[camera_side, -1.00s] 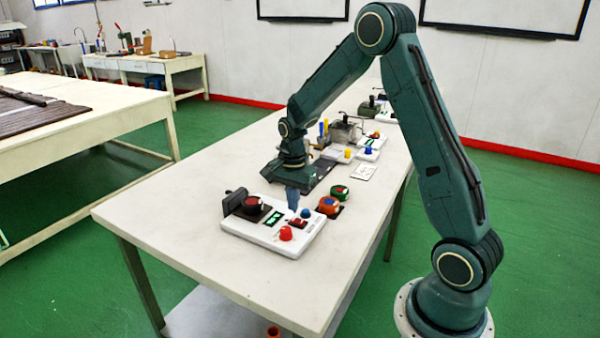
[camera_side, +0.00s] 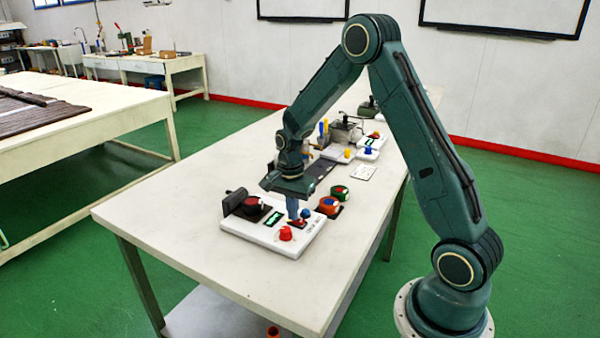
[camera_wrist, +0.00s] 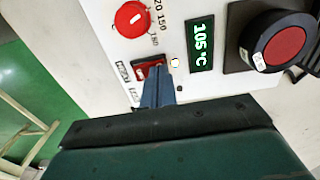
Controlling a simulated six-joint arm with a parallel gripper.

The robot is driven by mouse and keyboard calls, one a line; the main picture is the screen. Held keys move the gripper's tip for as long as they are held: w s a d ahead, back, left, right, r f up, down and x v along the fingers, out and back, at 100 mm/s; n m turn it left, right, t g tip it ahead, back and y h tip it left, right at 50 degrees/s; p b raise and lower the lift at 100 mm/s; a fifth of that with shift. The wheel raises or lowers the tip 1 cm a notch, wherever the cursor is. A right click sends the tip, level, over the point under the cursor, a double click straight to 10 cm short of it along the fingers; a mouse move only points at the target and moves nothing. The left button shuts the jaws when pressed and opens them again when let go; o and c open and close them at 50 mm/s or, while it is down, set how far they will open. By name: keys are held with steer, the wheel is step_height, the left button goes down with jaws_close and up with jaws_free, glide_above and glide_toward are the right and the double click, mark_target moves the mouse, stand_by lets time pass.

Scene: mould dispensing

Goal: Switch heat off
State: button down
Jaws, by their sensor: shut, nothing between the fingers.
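The heater unit is a white panel (camera_side: 258,236) at the near end of the table. Its red rocker switch (camera_wrist: 140,72) shows in the wrist view, partly hidden by my fingers. It also shows in the side view, beside the digital display (camera_side: 274,218). The display (camera_wrist: 201,44) reads 105 °C in green. My gripper (camera_side: 294,217) is shut and empty, pointing down over the switch. In the wrist view the blue-grey fingertips (camera_wrist: 156,72) overlap the switch's edge; I cannot tell whether they touch it.
A red dial (camera_wrist: 132,19) is on the same panel, close to the switch. A dark round pot with a red centre (camera_wrist: 285,46) sits on the other side of the display.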

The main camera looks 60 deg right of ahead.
steer(key=shift+s+r, duration=0.1)
steer(key=shift+s, duration=0.2)
steer(key=shift+s+r, duration=0.15)
steer(key=shift+s, duration=0.3)
steer(key=shift+r, duration=0.15)
stand_by(0.3)
step_height(320, 180, up, 14)
steer(key=w, duration=0.2)
steer(key=shift+w+f, duration=0.25)
steer(key=shift+w, duration=0.05)
stand_by(0.4)
